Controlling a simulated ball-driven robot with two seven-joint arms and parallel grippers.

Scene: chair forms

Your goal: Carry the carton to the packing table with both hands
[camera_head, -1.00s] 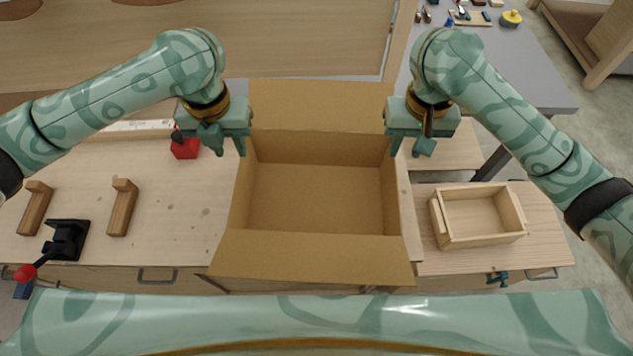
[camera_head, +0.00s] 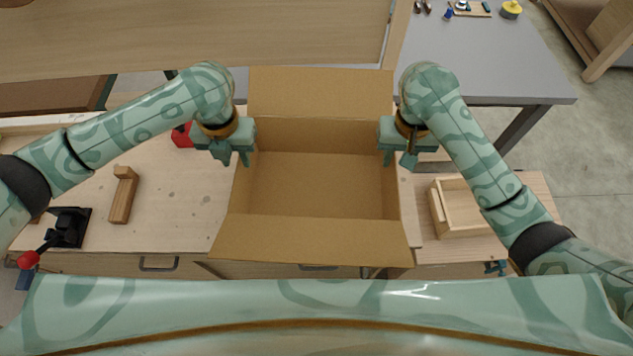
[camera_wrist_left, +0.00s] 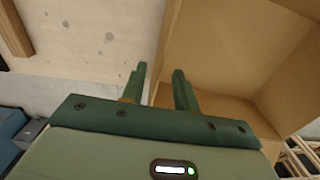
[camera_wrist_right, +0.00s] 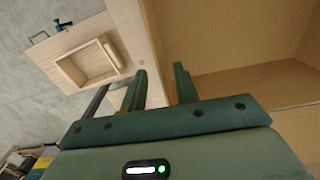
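The open cardboard carton (camera_head: 320,185) sits upright on the light wooden bench (camera_head: 185,210), front and back flaps folded out, and looks empty. My left gripper (camera_head: 235,157) is at its left wall. In the left wrist view its two fingers (camera_wrist_left: 160,88) stand apart with the carton's wall edge between them. My right gripper (camera_head: 398,159) is at the right wall. In the right wrist view its fingers (camera_wrist_right: 160,88) also stand apart around the wall edge. Neither gripper visibly clamps the cardboard. I cannot tell which table is the packing table.
A grey table (camera_head: 480,65) with small tools is at back right, a wooden-topped surface (camera_head: 190,40) at back left. A wooden tray (camera_head: 462,208) stands right of the carton. A wooden block (camera_head: 123,195), a black clamp (camera_head: 69,227) and a red object (camera_head: 182,135) are left.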

